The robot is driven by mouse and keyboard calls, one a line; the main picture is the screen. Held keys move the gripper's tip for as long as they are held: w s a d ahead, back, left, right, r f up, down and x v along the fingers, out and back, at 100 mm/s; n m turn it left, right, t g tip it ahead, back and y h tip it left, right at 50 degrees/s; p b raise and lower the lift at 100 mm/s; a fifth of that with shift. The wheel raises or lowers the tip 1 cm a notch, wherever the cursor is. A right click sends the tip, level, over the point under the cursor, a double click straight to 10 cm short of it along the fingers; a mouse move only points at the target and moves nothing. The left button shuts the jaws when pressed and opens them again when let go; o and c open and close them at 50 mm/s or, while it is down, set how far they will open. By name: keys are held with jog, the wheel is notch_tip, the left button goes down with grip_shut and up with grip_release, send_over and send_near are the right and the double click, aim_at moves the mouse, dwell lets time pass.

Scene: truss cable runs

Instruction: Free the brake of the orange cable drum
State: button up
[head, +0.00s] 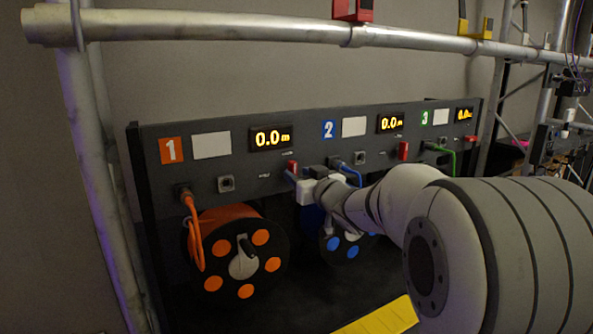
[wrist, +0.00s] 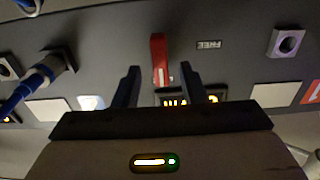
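The orange cable drum (head: 230,213) hangs under the panel section marked with an orange 1 (head: 171,150). Its red brake lever (head: 292,166) sits on the panel right of the 0.0 m display. In the wrist view the red lever (wrist: 158,58) stands along the picture's vertical, with the FREE label (wrist: 208,44) to its right. My gripper (head: 303,173) is at the panel by this lever. In the wrist view my gripper (wrist: 159,68) is open, one finger on each side of the lever, with gaps visible. Contact depth cannot be told.
A blue cable plug (wrist: 45,75) is left of the fingers in the wrist view. The blue drum (head: 345,248) is below my wrist. A second red lever (head: 403,151) and a green cable (head: 453,162) are farther right. A metal truss tube (head: 200,25) crosses above the panel.

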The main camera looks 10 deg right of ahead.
jog(key=shift+x, duration=1.2)
